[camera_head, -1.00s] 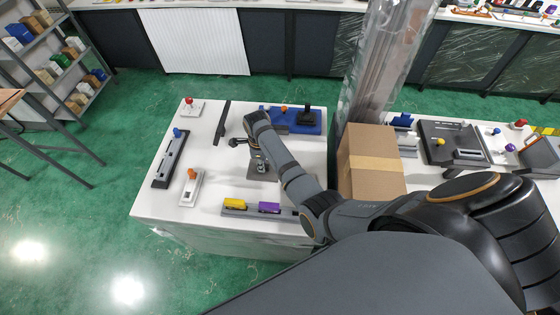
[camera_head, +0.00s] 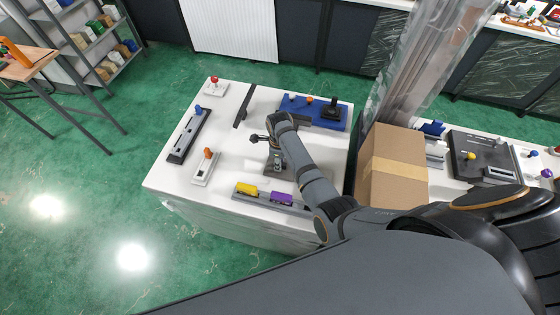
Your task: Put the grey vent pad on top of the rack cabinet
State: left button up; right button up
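My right arm comes in from the right and reaches over a white table (camera_head: 160,178). Its gripper (camera_head: 262,138) is small and dark, partly hidden by the wrist, and I cannot tell whether it is open or shut. A grey flat piece with a metallic part (camera_head: 276,164) shows just below the wrist. I cannot tell whether it is the vent pad or whether the gripper touches it. I cannot make out a rack cabinet. My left gripper is out of view.
The table holds a black rail with a blue knob (camera_head: 187,138), an orange-knobbed device (camera_head: 205,167), a blue tray (camera_head: 298,104) and yellow and purple blocks (camera_head: 262,193). A cardboard box (camera_head: 398,168) and wrapped column stand right.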

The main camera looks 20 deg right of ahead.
jog(key=shift+o, duration=0.4)
jog(key=shift+d, duration=0.25)
jog(key=shift+w+r, duration=0.1)
jog(key=shift+r, duration=0.25)
pick_arm(q)
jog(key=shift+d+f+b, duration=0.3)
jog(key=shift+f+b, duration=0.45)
jog(key=shift+b, duration=0.05)
pick_arm(e)
notch_tip(320, 180, up, 12)
jog(key=shift+f, duration=0.25)
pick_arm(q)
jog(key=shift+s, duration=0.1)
pick_arm(e)
jog(key=shift+f, duration=0.1)
